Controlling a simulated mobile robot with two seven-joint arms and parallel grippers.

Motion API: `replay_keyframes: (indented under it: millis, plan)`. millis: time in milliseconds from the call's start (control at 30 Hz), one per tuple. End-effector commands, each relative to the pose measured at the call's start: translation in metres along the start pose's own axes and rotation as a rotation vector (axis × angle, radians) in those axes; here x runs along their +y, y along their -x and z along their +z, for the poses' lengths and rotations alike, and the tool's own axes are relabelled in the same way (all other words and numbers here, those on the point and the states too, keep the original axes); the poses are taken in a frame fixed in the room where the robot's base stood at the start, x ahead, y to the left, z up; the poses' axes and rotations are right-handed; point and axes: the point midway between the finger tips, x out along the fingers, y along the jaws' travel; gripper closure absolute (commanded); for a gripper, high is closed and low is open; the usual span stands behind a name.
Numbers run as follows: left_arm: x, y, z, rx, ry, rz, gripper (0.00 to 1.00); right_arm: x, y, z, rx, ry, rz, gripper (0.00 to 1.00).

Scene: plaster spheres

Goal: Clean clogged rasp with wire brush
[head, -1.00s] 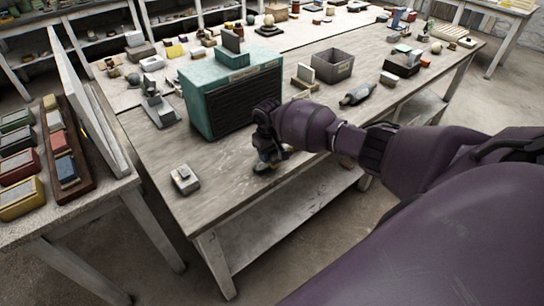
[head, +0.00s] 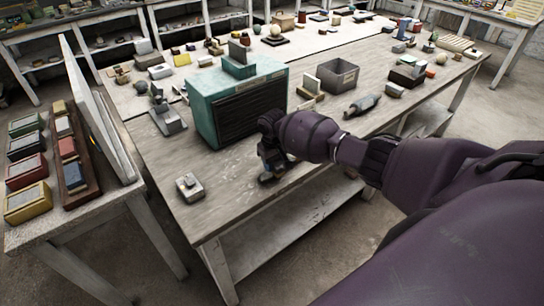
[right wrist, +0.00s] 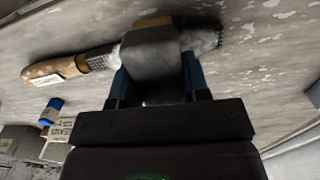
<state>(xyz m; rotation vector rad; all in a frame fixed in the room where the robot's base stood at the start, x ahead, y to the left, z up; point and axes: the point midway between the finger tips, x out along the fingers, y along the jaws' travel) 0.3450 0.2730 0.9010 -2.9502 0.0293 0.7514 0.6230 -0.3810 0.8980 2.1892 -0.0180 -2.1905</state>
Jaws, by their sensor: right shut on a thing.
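The rasp, with its wooden handle (right wrist: 58,70), lies across the bench top in the right wrist view. Its toothed metal part near the handle (right wrist: 100,58) and its far end (right wrist: 208,40) are coated with white plaster. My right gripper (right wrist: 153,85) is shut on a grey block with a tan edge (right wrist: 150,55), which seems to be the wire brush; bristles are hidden. The block crosses in front of the rasp's middle and covers it; I cannot tell whether they touch. In the head view my right gripper (head: 270,162) is low over the bench's front edge. My left gripper is out of view.
A teal cabinet (head: 203,112) stands just behind my right gripper on the workbench (head: 215,212). A small grey block (head: 190,187) lies to the left. A grey bin (head: 337,80) and a dark tool (head: 364,104) are right.

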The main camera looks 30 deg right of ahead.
Motion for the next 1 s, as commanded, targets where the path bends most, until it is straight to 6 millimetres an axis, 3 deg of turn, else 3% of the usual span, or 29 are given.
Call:
replay_keyframes:
  millis: [567,1000]
  plan:
    - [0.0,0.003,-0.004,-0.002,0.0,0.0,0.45,0.0,-0.003,0.026,-0.002,0.0,0.001,0.77]
    - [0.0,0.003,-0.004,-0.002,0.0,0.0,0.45,0.0,-0.003,0.026,-0.004,0.0,0.001,0.77]
